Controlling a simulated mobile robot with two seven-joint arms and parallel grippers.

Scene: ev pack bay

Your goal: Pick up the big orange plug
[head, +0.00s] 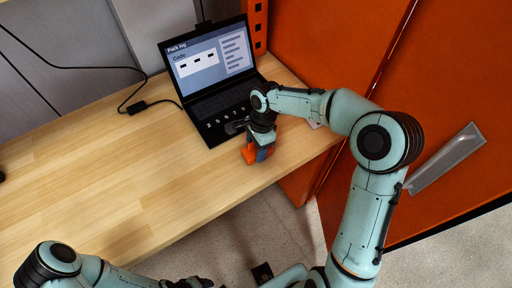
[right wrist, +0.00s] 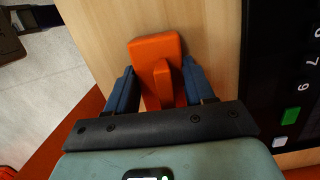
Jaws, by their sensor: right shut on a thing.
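The big orange plug (head: 249,155) is at the right part of the wooden table, just in front of the laptop. It also shows in the right wrist view (right wrist: 154,48), with a raised orange grip between the blue fingers. My right gripper (head: 262,149) points down and is shut on the plug, one finger on each side of the grip. I cannot tell whether the plug touches the table. My left gripper (head: 190,283) is at the bottom edge of the head view, partly cut off, and its jaws cannot be made out.
An open laptop (head: 213,62) stands behind the plug. A black panel with digits and a green key (right wrist: 290,115) lies close to the plug's right in the wrist view. A cable with a black adapter (head: 137,107) lies left. The table (head: 90,175) is clear at centre-left. Orange cabinets (head: 330,40) stand right.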

